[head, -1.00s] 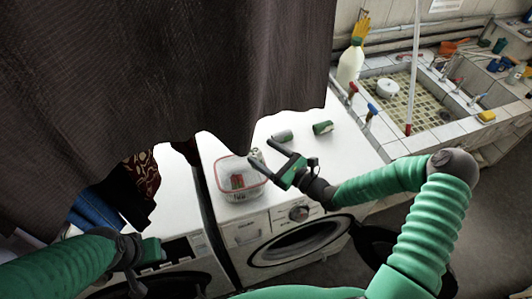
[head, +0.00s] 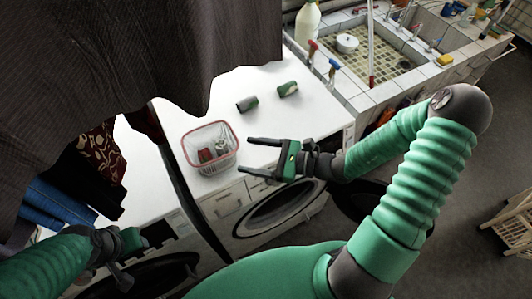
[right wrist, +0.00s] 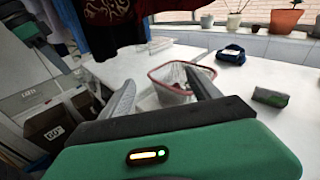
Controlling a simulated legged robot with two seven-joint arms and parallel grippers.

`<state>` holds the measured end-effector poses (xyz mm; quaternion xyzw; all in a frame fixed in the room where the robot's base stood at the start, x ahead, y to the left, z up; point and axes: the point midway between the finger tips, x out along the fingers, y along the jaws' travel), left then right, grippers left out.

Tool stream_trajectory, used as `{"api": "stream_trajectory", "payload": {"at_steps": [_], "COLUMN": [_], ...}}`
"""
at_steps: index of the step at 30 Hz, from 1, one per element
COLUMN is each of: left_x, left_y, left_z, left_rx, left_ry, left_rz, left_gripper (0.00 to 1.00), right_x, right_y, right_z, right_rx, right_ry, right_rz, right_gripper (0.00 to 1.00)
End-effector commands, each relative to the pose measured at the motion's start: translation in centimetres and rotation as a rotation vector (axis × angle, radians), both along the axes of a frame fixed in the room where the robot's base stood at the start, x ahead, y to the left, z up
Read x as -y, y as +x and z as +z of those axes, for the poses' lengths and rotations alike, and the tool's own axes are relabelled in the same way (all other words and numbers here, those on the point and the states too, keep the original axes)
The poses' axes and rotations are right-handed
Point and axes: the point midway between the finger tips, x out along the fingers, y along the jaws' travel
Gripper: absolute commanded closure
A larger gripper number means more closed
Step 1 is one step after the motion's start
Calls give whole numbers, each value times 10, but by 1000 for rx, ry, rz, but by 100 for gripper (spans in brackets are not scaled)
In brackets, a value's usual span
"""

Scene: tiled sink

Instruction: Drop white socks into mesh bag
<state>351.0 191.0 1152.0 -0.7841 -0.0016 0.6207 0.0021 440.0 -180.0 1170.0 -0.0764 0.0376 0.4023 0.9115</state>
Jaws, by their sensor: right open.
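A see-through, pale basket with a red rim (head: 183,150) stands on the white machine top, with several small red and greyish things inside. It also shows between my fingers in the right wrist view (right wrist: 152,76). My right gripper (head: 245,157) is open and empty, just to the right of the basket, with its fingers pointing toward it. My left gripper (head: 133,248) is low at the left by the front of the machines; its jaws are not clear. I cannot make out white socks or a mesh bag for certain; the basket may be the bag.
Dark patterned cloth (head: 100,165) hangs at left. A tiled sink (head: 350,58) is at back right.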

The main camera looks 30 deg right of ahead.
Motion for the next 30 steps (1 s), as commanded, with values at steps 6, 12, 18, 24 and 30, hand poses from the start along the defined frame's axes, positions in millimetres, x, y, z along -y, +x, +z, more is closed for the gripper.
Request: {"api": "stream_trajectory", "payload": {"at_steps": [6,12,18,24,30], "left_x": [0,0,0,0,0], "left_y": [0,0,0,0,0], "left_z": [0,0,0,0,-34], "left_rx": [0,0,0,0,0], "left_ry": [0,0,0,0,0], "left_rz": [0,0,0,0,0], "left_gripper": [64,64,64,64,64], "right_x": [-53,16,24,24,23], "right_y": [-131,-127,-90,-89,-89], "right_z": [-65,-53,-20,-20,-54], "right_rx": [52,435,707,714,712], "right_ry": [-744,-1521,-1818,-1826,-1824], "right_rz": [871,1437,1562,1568,1569], "right_gripper": [28,28,28,28,28]}}
